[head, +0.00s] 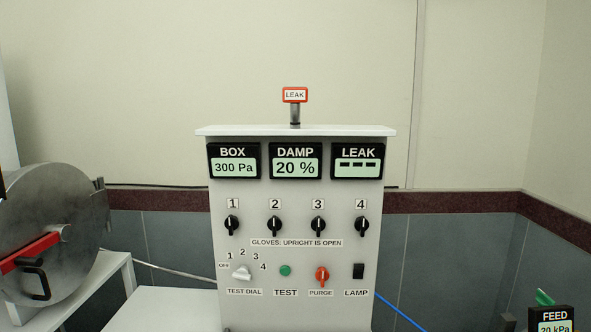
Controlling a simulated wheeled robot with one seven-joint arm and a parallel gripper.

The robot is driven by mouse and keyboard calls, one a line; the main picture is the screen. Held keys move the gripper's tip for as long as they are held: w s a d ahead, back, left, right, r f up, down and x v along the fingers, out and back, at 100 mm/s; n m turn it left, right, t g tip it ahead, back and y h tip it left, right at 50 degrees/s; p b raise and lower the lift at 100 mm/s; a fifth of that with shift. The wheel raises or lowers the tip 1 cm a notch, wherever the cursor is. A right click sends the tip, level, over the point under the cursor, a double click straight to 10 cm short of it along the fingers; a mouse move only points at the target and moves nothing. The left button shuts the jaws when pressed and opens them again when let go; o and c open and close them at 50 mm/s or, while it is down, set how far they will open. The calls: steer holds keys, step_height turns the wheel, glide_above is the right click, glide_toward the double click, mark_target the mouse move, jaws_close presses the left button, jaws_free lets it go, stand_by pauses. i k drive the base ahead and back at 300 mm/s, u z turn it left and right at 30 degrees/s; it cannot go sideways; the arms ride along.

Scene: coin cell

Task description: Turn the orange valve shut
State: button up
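An orange-red knob (322,276) sits low on the white control panel (235,300), above a PURGE label. Its grip stands about upright. It is the only orange knob or valve in view, and I cannot tell whether it is the valve named in the task. My gripper is not in view.
The panel has BOX (233,167), DAMP (295,167) and LEAK (357,167) displays, several black glove knobs, a white test dial (241,272), a green button (285,270) and a lamp switch (358,271). A steel drum (75,215) stands left; a FEED display (553,318) is lower right.

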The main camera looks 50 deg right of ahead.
mark_target(323, 275)
steer(key=z, duration=1.4)
